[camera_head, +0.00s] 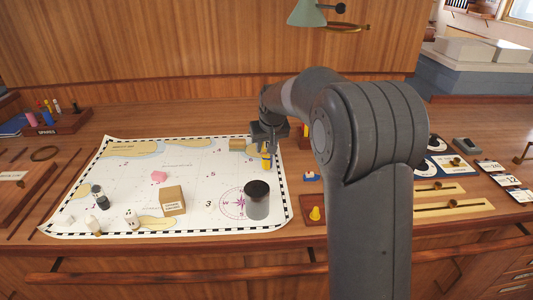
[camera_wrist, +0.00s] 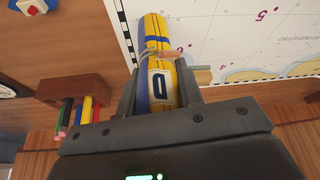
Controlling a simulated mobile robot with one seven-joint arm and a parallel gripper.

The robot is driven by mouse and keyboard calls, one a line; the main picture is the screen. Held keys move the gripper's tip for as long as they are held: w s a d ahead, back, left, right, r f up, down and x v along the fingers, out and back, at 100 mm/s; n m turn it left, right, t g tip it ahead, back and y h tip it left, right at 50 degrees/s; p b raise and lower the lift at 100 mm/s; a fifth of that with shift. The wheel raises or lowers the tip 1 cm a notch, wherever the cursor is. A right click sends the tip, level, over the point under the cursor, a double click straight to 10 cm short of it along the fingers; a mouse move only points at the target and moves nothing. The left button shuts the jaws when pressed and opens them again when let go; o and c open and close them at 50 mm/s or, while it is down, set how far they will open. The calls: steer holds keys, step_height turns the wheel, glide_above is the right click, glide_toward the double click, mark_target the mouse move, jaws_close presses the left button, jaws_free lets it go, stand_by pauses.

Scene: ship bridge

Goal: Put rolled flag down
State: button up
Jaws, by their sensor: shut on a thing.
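The rolled flag (camera_wrist: 157,60) is yellow and blue, tied with a thin cord, and has a dark letter on a white label. My gripper (camera_wrist: 160,88) is shut on it, with one finger on each side in the wrist view. In the head view the yellow end of the flag (camera_head: 266,162) shows below my gripper (camera_head: 268,146), over the right part of the white chart (camera_head: 200,172). I cannot tell whether the flag touches the chart.
The chart's middle is mostly clear.

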steer(key=shift+f, duration=1.5)
steer(key=o, duration=1)
steer(key=shift+f, duration=0.15)
steer(key=v, duration=1.1)
steer(key=s+d+r, duration=0.3)
steer(key=s+r, duration=0.2)
steer(key=s, duration=0.6)
steer(key=s+d+f+m, duration=0.1)
steer(key=s+f, duration=0.1)
steer(key=s, duration=0.6)
steer(key=s+d+f, duration=0.1)
steer(key=s+d, duration=0.1)
steer(key=s, duration=0.6)
steer(key=s+d+f+m+t+h, duration=0.1)
steer(key=s+d+f, duration=0.1)
steer(key=s, duration=0.7)
steer(key=shift+d+f+m, duration=0.15)
steer(key=shift+f+m, duration=0.15)
